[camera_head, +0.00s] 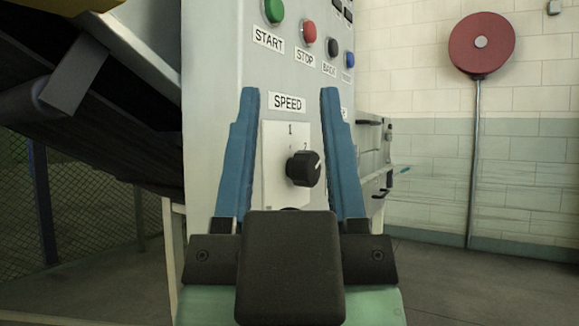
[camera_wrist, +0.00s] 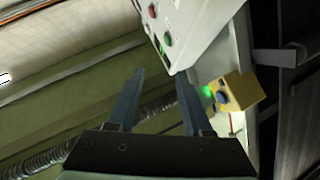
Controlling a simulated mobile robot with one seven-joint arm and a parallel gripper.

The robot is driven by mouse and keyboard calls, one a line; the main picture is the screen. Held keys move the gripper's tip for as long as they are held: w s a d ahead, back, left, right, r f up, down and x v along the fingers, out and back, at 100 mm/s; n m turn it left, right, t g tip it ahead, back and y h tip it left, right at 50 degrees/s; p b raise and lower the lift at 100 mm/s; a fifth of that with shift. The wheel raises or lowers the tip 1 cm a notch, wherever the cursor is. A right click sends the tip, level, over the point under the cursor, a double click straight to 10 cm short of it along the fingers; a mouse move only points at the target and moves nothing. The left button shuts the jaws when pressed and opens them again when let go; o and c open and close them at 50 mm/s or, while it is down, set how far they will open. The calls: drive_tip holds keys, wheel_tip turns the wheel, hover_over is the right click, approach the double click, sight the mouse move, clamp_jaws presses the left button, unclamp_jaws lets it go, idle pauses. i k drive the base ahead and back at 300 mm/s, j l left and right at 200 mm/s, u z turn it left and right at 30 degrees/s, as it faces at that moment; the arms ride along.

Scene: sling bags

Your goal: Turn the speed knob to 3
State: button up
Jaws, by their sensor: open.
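The black speed knob (camera_head: 304,170) sticks out from a white dial plate (camera_head: 272,165) under the SPEED label (camera_head: 287,103). Its white mark points to the upper right. The numerals 1 and 2 show on the plate; I cannot see a 3. My gripper (camera_head: 290,92) is open, with its two blue fingers on either side of the knob in the head view. Nothing shows between the fingers. Whether they touch the knob or stand in front of it is unclear. In the wrist view the open fingers (camera_wrist: 159,74) show, but I cannot make out the knob.
Green START (camera_head: 274,10), red STOP (camera_head: 309,32), black BACK (camera_head: 333,46) and blue (camera_head: 349,60) buttons sit above the knob. A dark conveyor (camera_head: 70,100) slopes at left. A red disc on a pole (camera_head: 482,43) stands at right. The wrist view shows a yellow box (camera_wrist: 240,90).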

sight(304, 169)
drive_tip(key=i+l+u, duration=0.15)
drive_tip(key=l, duration=0.55)
drive_tip(key=l+u, duration=0.1)
drive_tip(key=l, duration=0.55)
